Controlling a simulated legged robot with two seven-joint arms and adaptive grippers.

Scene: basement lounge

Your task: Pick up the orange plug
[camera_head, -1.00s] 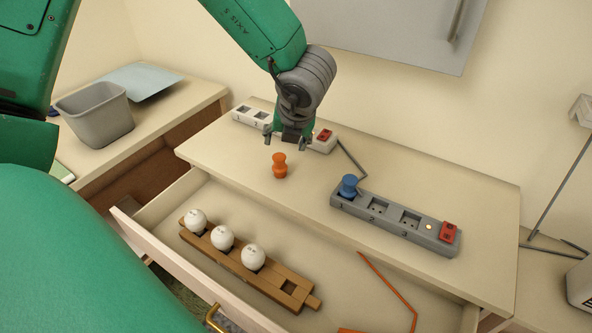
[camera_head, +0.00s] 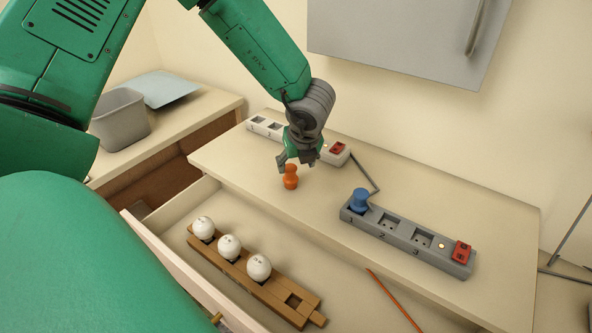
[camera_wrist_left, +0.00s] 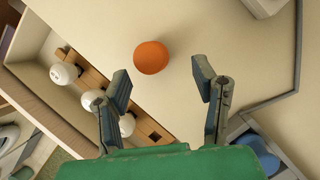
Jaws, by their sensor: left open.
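The orange plug (camera_head: 290,178) stands upright on the tabletop, behind the open drawer. My left gripper (camera_head: 297,163) is open and empty, just above and behind the plug in the head view. In the left wrist view the plug (camera_wrist_left: 151,57) shows from above as a round orange top. It lies beyond the two spread fingertips of my left gripper (camera_wrist_left: 163,85), nearer the left finger's side, and neither finger appears to touch it. My right gripper is in neither view.
A grey power strip (camera_head: 408,238) with a blue plug (camera_head: 359,200) stands to the right. A white strip (camera_head: 265,126) lies behind the gripper. The open drawer holds a wooden rack (camera_head: 240,277) with white balls. A grey bin (camera_head: 120,120) stands at left.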

